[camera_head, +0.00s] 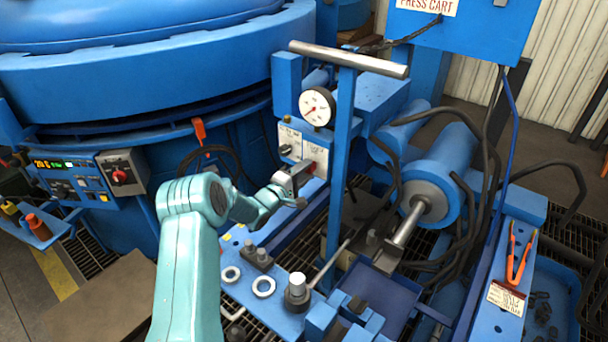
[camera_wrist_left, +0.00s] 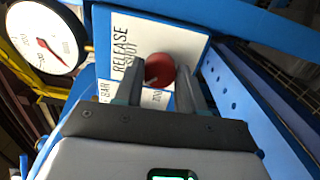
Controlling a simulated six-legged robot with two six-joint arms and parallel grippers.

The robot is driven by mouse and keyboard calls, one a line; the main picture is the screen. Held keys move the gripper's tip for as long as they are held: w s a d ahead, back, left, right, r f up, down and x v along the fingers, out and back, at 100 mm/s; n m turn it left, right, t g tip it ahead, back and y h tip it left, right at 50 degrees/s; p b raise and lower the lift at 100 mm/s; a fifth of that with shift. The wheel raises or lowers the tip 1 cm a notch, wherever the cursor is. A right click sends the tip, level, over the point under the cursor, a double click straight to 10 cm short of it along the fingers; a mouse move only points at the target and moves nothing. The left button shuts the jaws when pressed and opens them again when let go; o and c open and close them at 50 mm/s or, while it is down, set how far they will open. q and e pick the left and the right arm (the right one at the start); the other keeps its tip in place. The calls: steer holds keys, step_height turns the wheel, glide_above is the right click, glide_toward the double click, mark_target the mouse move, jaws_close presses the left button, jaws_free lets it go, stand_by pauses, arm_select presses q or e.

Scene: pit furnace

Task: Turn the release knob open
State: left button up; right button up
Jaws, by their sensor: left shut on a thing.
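The release knob (camera_wrist_left: 160,69) is a round red knob on a white label plate reading "RELEASE" and "SHUT" in the left wrist view. A small pale mark shows at its lower left edge. My right gripper is in no view.
A pressure gauge (camera_head: 317,107) sits above the label panel (camera_head: 290,142). A steel bar (camera_head: 347,59) crosses the blue post top. Rings and a steel stub stand on the blue bench (camera_head: 278,318) below. Black hoses and a cylinder (camera_head: 440,175) fill the right side.

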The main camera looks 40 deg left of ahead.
arm_select(q)
steer(key=n+y, duration=0.1)
steer(key=n, duration=1.2)
steer(key=shift+n, duration=0.3)
stand_by(0.3)
steer(key=o, duration=1.1)
steer(key=shift+c, duration=0.2)
steer(key=shift+s, duration=0.15)
steer(key=s+d, duration=0.2)
steer(key=s, duration=1.4)
steer(key=shift+f, duration=0.4)
steer(key=shift+d, duration=0.1)
